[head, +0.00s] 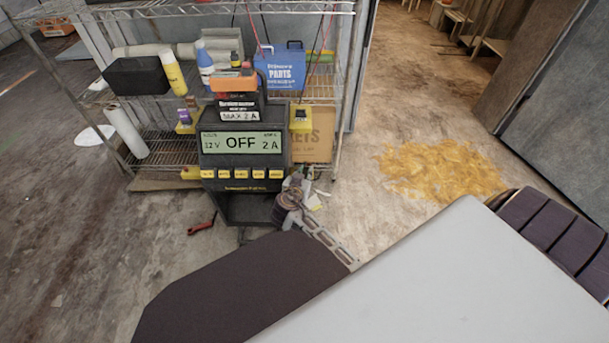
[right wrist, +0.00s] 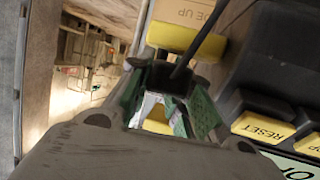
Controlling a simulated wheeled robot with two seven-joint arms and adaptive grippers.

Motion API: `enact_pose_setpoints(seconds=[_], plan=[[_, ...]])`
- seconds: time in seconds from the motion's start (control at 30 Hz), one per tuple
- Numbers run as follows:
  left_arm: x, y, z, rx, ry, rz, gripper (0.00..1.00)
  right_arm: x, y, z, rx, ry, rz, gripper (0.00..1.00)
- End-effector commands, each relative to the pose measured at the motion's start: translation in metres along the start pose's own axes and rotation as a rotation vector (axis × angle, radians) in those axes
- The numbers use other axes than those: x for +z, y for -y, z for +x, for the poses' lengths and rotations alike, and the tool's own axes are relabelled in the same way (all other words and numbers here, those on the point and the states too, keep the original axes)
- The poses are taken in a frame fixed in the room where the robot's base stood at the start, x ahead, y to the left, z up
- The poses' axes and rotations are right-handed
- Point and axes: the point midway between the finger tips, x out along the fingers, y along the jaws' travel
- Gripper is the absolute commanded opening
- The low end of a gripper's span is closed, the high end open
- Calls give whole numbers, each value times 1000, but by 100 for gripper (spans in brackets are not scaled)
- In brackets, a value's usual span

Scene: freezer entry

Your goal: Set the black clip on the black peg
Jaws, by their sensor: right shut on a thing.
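My right gripper (head: 305,185) is low in front of the right side of the black charger (head: 240,190). In the right wrist view, its fingers with green pads (right wrist: 172,112) are shut on a small dark part, which I take for the black clip (right wrist: 170,78); a black cable runs up from it. A yellow block with a dark top (head: 301,117), perhaps the black peg's mount, is at the charger's right, above my gripper. I cannot make out the peg itself. My left gripper is out of view.
The charger display reads OFF, 12 V, 2 A, above a row of yellow buttons. A wire rack (head: 160,145) behind holds bottles, a blue parts box (head: 280,68) and cardboard. Cables hang from above. A red-handled tool (head: 201,225) lies on the floor.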

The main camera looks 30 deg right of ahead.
Motion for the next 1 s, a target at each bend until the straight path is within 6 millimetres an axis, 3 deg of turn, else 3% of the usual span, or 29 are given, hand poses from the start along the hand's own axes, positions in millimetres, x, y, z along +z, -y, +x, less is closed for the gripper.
enact_pose_setpoints(seconds=[1.0], plan=[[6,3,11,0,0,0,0,13,0,5,0,-1,0,0]])
